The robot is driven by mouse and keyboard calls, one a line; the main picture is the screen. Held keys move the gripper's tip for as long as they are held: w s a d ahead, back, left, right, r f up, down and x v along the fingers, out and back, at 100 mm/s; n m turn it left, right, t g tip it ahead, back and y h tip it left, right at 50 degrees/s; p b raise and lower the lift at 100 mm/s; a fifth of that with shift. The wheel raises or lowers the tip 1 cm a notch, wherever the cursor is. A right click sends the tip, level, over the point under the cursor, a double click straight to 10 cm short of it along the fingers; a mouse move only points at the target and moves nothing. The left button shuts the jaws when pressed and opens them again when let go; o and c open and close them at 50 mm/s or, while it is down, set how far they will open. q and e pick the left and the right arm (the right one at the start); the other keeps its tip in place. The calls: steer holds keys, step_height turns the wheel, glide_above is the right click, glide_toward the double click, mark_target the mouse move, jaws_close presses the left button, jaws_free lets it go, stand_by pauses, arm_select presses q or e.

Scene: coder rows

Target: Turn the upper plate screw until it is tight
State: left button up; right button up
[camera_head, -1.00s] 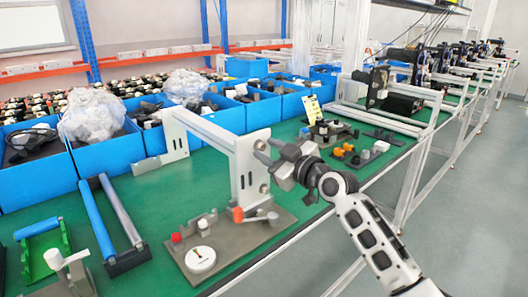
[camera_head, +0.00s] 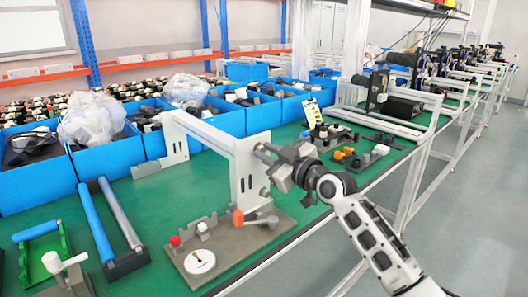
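The grey upright plate (camera_head: 244,176) stands at the end of a bent grey frame on a base on the green bench. Its lower screw (camera_head: 264,191) shows as a small round head. The upper screw is hidden behind the fingers of my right gripper (camera_head: 264,153). The fingers reach in from the right at the plate's upper part and seem to be at the screw. The gap between the fingertips is too small to judge, so I cannot tell whether they grip it. My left gripper is not in view.
The base (camera_head: 226,252) carries a white dial (camera_head: 200,261), a red knob (camera_head: 175,241) and an orange-ended lever (camera_head: 238,218). Blue bins (camera_head: 38,187) line the back. A roller frame (camera_head: 118,226) lies left. Small fixtures (camera_head: 352,155) stand behind the gripper.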

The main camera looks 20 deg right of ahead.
jaws_close()
steer(key=m+p, duration=0.1)
steer(key=m, duration=0.1)
steer(key=m+p, duration=0.1)
steer(key=m, duration=0.1)
steer(key=m+p, duration=0.2)
steer(key=shift+r+m, duration=0.25)
steer(key=shift+m, duration=0.15)
steer(key=shift+m+p, duration=0.35)
steer(key=shift+m, duration=0.45)
steer(key=shift+w+f+m, duration=0.1)
steer(key=shift+f+m, duration=0.1)
steer(key=shift+m, duration=0.5)
steer(key=o, duration=0.6)
jaws_free()
